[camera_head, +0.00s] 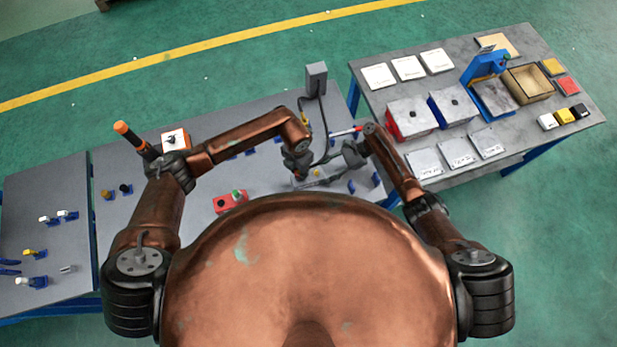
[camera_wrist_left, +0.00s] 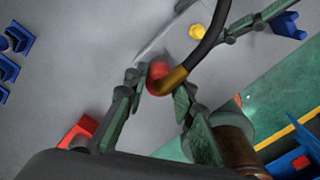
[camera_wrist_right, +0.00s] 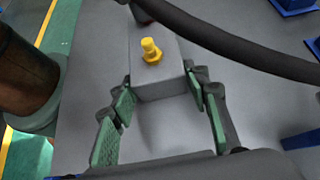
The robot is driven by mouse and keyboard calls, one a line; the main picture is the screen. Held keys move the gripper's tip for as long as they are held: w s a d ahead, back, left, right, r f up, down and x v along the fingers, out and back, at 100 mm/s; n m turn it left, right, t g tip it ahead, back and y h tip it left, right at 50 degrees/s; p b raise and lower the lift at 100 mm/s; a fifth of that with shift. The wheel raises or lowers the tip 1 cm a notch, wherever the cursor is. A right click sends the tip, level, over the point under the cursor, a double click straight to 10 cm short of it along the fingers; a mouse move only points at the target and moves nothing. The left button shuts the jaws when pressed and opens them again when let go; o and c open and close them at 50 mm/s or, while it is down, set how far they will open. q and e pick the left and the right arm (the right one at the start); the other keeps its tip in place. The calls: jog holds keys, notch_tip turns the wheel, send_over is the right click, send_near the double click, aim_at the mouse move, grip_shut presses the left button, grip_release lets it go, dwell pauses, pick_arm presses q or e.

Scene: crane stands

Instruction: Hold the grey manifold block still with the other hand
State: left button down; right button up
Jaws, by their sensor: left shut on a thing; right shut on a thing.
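The grey manifold block (camera_wrist_right: 155,78) shows in the right wrist view, with a yellow fitting (camera_wrist_right: 151,50) on its top. My right gripper (camera_wrist_right: 160,95) is shut on the block, one finger at each side. My left gripper (camera_wrist_left: 160,84) is shut on the end of a black hose (camera_wrist_left: 211,35), which has a brass part (camera_wrist_left: 171,81) and a red part (camera_wrist_left: 157,72). In the left wrist view the yellow fitting (camera_wrist_left: 197,31) is apart from the hose end. In the head view the left gripper (camera_head: 299,174) hides part of the block area.
A grey post box (camera_head: 316,76) stands behind, with the hose hanging from it. Blue holders stand around. A second table (camera_head: 455,100) is at right.

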pick_arm(q)
jog(key=shift+r, duration=0.15)
dwell(0.5)
jog(key=shift+r, duration=2.35)
pick_arm(e)
jog(key=o, duration=1.5)
jog(key=shift+c, duration=0.2)
jog(key=v, duration=1.2)
pick_arm(q)
jog(key=shift+r, duration=0.4)
jog(key=shift+r+p, duration=0.9)
jog(key=shift+r, duration=0.7)
pick_arm(e)
jog(key=shift+r, duration=0.95)
